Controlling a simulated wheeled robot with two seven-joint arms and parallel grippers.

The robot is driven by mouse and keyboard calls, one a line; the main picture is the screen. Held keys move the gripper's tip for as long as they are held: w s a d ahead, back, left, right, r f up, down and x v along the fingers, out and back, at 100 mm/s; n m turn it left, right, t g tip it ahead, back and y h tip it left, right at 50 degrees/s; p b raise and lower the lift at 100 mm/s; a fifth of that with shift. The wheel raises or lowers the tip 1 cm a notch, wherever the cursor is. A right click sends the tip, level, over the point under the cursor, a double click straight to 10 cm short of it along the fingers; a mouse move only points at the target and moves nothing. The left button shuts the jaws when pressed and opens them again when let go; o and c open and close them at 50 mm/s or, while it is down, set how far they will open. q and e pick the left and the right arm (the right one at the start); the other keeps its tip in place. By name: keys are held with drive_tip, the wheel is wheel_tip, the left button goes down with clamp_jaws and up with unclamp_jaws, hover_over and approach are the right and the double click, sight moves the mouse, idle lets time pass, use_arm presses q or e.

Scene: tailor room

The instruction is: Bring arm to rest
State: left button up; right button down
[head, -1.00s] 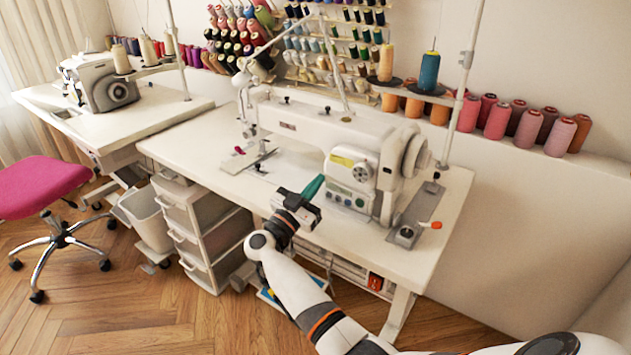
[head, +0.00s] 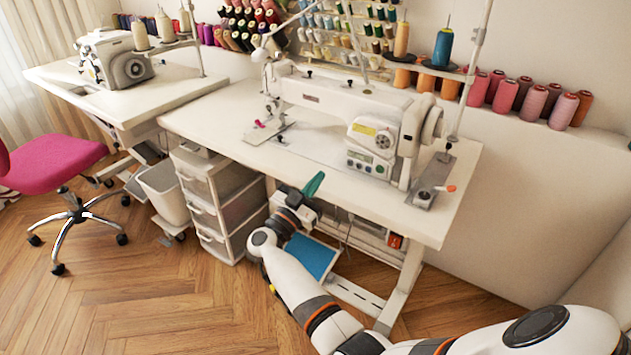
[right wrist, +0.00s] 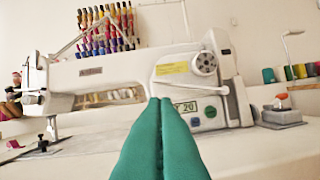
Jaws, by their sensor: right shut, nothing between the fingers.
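My right arm comes in from the lower right in the head view. Its gripper (head: 314,186) has green fingers and is in front of the near edge of the white sewing table (head: 215,125). In the right wrist view the two green fingers (right wrist: 162,115) lie together with nothing between them. They point toward the white sewing machine (right wrist: 110,82), which also shows in the head view (head: 345,105). The gripper looks apart from the machine. My left gripper is not in view.
A white drawer unit (head: 207,212) and a bin (head: 165,192) stand under the table. A pink chair (head: 58,168) and a second machine (head: 118,62) are at the left. A blue flat thing (head: 311,257) lies below the gripper. The wooden floor in front is clear.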

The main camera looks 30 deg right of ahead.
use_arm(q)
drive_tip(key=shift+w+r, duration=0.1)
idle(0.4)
